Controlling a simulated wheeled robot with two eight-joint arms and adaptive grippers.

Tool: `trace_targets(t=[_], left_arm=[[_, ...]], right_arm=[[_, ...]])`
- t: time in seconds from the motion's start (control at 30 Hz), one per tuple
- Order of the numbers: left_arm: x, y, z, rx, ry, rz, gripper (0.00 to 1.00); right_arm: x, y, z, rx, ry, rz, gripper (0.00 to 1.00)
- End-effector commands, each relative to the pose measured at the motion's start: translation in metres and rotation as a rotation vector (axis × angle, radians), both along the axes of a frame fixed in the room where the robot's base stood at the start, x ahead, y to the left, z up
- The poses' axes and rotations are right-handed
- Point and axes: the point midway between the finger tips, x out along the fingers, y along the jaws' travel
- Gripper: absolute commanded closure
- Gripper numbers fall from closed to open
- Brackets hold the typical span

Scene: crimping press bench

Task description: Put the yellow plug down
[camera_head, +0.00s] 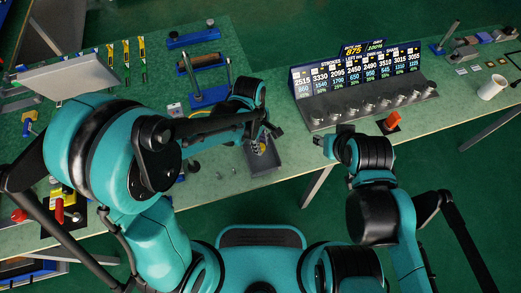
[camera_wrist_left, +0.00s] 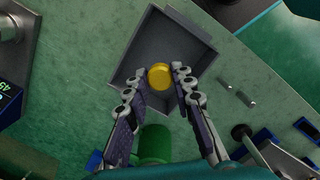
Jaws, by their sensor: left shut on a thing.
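The yellow plug (camera_wrist_left: 159,77) is round and shows between the fingertips of my left gripper (camera_wrist_left: 158,84) in the left wrist view. The gripper is shut on it, over a grey open tray (camera_wrist_left: 196,31). I cannot tell how far the plug is above the tray floor. In the head view the left gripper (camera_head: 262,133) is at the tray's far side, and the tray (camera_head: 263,167) sits at the bench's front edge. The arm partly hides the plug there. My right gripper (camera_head: 326,146) is in front of the display rack, its fingers too small to read.
A display rack (camera_head: 360,78) with a row of metal pieces stands right of the tray. A green cylinder (camera_wrist_left: 153,143) shows below the left gripper. Blue fixtures (camera_head: 209,97) stand behind the left arm.

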Motion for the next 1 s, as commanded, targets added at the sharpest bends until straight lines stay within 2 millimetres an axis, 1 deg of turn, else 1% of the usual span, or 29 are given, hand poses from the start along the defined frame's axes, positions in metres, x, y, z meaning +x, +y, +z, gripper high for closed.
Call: trace_targets(t=[0.1,0.2,0.23,0.47,0.6,0.63,0.67,0.7,1.0], left_arm=[[0.000,0.000,-0.020,0.000,0.000,0.000,0.91],[0.000,0.000,-0.035,0.000,0.000,0.000,0.91],[0.000,0.000,-0.037,0.000,0.000,0.000,0.91],[0.000,0.000,-0.036,0.000,0.000,0.000,0.91],[0.000,0.000,-0.040,0.000,0.000,0.000,0.91],[0.000,0.000,-0.040,0.000,0.000,0.000,0.73],[0.000,0.000,-0.040,0.000,0.000,0.000,0.66],[0.000,0.000,-0.039,0.000,0.000,0.000,0.55],[0.000,0.000,-0.038,0.000,0.000,0.000,0.55]], right_arm=[[0.000,0.000,-0.011,0.000,0.000,0.000,0.60],[0.000,0.000,-0.019,0.000,0.000,0.000,0.60],[0.000,0.000,-0.020,0.000,0.000,0.000,0.60],[0.000,0.000,-0.018,0.000,0.000,0.000,0.60],[0.000,0.000,-0.022,0.000,0.000,0.000,0.60],[0.000,0.000,-0.022,0.000,0.000,0.000,0.60],[0.000,0.000,-0.022,0.000,0.000,0.000,0.60],[0.000,0.000,-0.021,0.000,0.000,0.000,0.60],[0.000,0.000,-0.021,0.000,0.000,0.000,0.60]])
